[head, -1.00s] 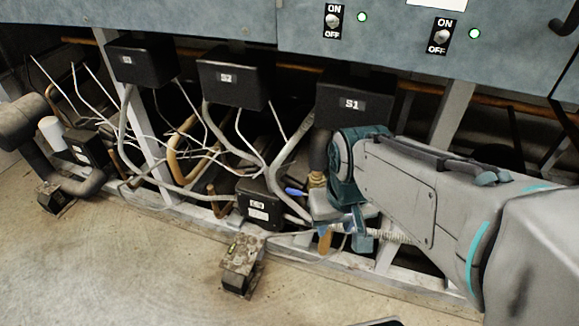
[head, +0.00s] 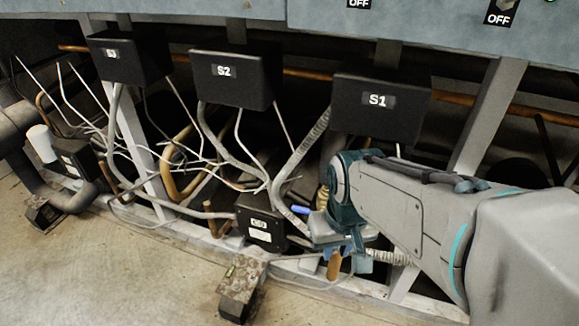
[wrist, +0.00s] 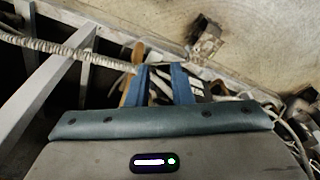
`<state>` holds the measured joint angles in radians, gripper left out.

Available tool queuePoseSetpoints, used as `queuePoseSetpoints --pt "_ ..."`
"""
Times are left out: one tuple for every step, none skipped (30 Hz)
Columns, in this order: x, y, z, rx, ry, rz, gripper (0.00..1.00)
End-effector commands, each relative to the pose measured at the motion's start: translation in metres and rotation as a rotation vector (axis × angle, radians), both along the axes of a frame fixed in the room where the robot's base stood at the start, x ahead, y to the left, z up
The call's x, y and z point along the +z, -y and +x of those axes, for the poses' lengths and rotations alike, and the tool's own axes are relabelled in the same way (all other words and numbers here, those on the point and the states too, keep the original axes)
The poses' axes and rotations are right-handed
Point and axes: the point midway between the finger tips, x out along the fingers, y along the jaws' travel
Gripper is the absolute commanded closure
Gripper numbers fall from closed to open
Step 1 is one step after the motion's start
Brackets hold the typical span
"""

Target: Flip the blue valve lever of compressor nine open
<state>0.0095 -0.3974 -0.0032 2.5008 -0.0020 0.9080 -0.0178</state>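A small blue lever handle (head: 301,210) shows in the head view, just right of the black box marked C9 (head: 262,224). It lies low in the rack, among pipes and left of my wrist. My gripper (head: 347,262) is right of and below the handle in the head view, pointing down, with its blue fingers partly hidden. In the wrist view, my gripper's two blue fingers (wrist: 160,70) stand apart with a gap between them. Pale pipes show behind that gap. I cannot make out the blue lever in the wrist view, and no grip on it shows.
Black boxes marked S1 (head: 378,107) and S2 (head: 235,78) hang above. An orange-brown piece (head: 334,265) is close beside the fingers. A rusty foot block (head: 240,283) stands on the floor in front. Pipes and thin wires crowd the rack; the floor at lower left is clear.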

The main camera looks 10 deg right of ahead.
Motion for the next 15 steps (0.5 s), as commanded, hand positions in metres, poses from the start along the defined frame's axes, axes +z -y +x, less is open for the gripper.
queuePoseSetpoints --pt "0.001 0.0 0.002 -0.003 0.001 -0.001 0.94" --pt "0.001 0.0 0.003 -0.007 0.002 -0.002 1.0" --pt "0.002 -0.001 0.007 -0.017 0.004 -0.003 1.0" --pt "0.003 -0.001 0.011 -0.026 0.006 -0.006 1.0" --pt "0.004 0.0 0.015 -0.04 0.008 -0.009 1.0" --pt "0.007 -0.001 0.022 -0.061 0.014 -0.013 1.0" --pt "0.008 -0.002 0.028 -0.079 0.017 -0.017 1.0" --pt "0.01 -0.002 0.036 -0.1 0.024 -0.021 1.0" --pt "0.013 -0.004 0.046 -0.131 0.034 -0.027 1.0" --pt "0.015 -0.006 0.055 -0.155 0.043 -0.032 1.0" --pt "0.017 -0.007 0.063 -0.181 0.052 -0.035 1.0" --pt "0.019 -0.01 0.075 -0.215 0.065 -0.042 1.0" --pt "0.021 -0.012 0.084 -0.241 0.075 -0.046 1.0" --pt "0.023 -0.015 0.092 -0.265 0.086 -0.049 1.0" --pt "0.025 -0.018 0.103 -0.297 0.101 -0.054 1.0"
